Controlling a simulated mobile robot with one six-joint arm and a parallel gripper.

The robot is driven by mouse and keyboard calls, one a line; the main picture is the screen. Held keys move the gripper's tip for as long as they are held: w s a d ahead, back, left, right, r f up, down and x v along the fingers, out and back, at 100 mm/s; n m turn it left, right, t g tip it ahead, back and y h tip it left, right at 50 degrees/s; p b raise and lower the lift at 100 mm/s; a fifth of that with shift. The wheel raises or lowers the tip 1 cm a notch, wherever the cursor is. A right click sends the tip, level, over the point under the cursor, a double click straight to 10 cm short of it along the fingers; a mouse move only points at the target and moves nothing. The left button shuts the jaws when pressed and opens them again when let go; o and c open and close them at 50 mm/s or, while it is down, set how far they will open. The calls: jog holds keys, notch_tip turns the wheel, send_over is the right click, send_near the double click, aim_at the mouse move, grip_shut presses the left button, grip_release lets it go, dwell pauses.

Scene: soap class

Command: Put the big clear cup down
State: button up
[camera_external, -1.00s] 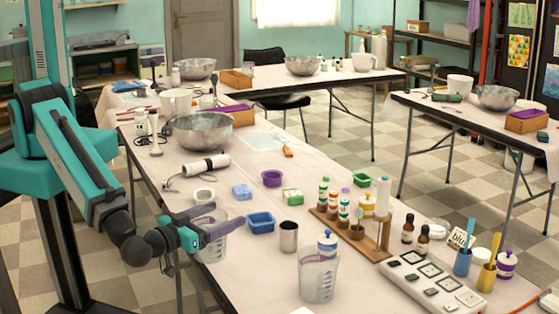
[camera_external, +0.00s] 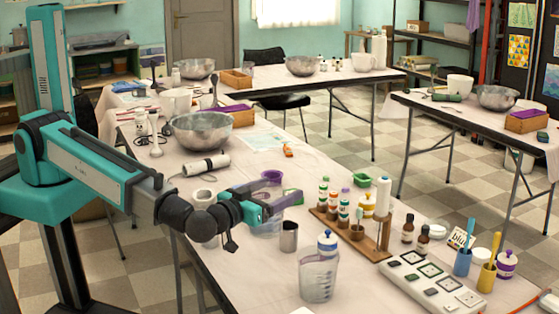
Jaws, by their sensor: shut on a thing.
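My gripper (camera_external: 283,202) is shut on a clear cup (camera_external: 267,226), holding it upright by its upper part. The cup is over the near-left part of the long table (camera_external: 222,268), left of a metal cup (camera_external: 289,238). Gripper and arm hide part of its rim and left side. I cannot tell whether its base touches the table. Another clear cup (camera_external: 318,280) with measuring marks stands on the table farther right and nearer the camera.
A wooden rack (camera_external: 370,245) with several bottles stands to the right. The table's left edge runs below my arm.

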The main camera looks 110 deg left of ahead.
jog(key=s+a+f+n+g+b, duration=0.1)
jog(key=a+n+g, duration=0.15)
jog(key=a, duration=1.05)
jog(key=s+a+n+g+y+b, duration=0.15)
jog(key=a+g, duration=0.25)
jog(key=a, duration=0.9)
jog(key=s+a+f+n+g+b, duration=0.1)
jog(key=s+a+n+g, duration=0.15)
jog(key=a, duration=1.05)
jog(key=s+a+n+g+h+b, duration=0.1)
jog(key=s+a+g, duration=0.3)
jog(key=s+a, duration=0.8)
jog(key=s+a+n+g+h+b, duration=0.2)
jog(key=s+a, duration=1.1)
jog(key=a, duration=0.7)
jog(key=n+g+b, duration=0.1)
jog(key=n+g, duration=0.1)
jog(key=g, duration=0.1)
jog(key=shift+s+a+r+n, duration=0.15)
jog(key=shift+s+a+n, duration=0.15)
jog(key=shift+n, duration=0.05)
jog(key=shift+h, duration=0.25)
notch_tip(320, 180, down, 6)
jog(key=p, duration=0.1)
jog(key=shift+f, duration=0.2)
